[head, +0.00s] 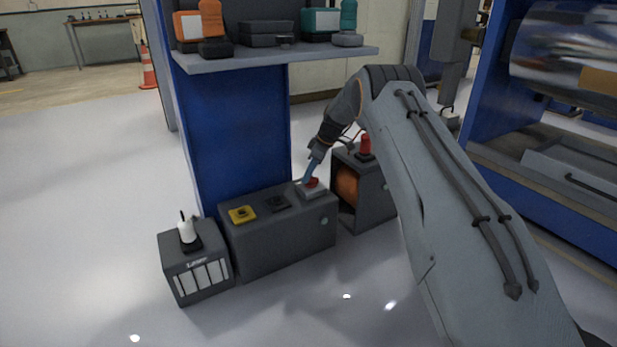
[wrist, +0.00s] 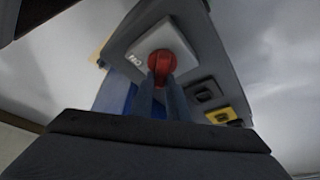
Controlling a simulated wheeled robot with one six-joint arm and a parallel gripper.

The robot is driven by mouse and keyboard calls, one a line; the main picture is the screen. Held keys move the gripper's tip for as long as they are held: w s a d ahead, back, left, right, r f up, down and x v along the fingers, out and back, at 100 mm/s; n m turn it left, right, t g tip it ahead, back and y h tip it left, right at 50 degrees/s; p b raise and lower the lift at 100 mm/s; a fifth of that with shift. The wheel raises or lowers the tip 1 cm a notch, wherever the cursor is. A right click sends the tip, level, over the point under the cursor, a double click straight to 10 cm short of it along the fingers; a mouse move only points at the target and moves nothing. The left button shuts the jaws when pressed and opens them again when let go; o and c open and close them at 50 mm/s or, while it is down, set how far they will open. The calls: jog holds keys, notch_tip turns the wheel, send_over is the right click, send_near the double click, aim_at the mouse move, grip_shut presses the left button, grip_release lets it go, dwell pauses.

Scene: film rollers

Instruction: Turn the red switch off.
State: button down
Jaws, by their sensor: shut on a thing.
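The red switch (wrist: 162,63) is a rotary knob on a light grey plate (wrist: 183,40) at one end of a dark grey box. My gripper (wrist: 163,82) is shut on the red knob in the wrist view, with a finger on either side of it. Small white lettering is on the plate beside the knob, too blurred to read surely. In the head view the red switch (head: 313,182) shows partly behind my gripper (head: 307,180), on the right end of the dark box (head: 285,237). The fingers hide part of the knob, and its exact turn angle cannot be told.
A yellow switch plate (head: 242,214) and a black switch (head: 277,203) sit on the same box. A smaller box with a white-topped knob (head: 188,230) stands left. Another box with a red button (head: 365,146) stands right.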

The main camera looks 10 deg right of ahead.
aim_at(317, 178)
jog(key=shift+d+f+n, duration=0.1)
jog(key=shift+n, duration=0.2)
jog(key=c, duration=1.7)
grip_release()
jog(key=p+v, duration=0.3)
jog(key=v, duration=0.5)
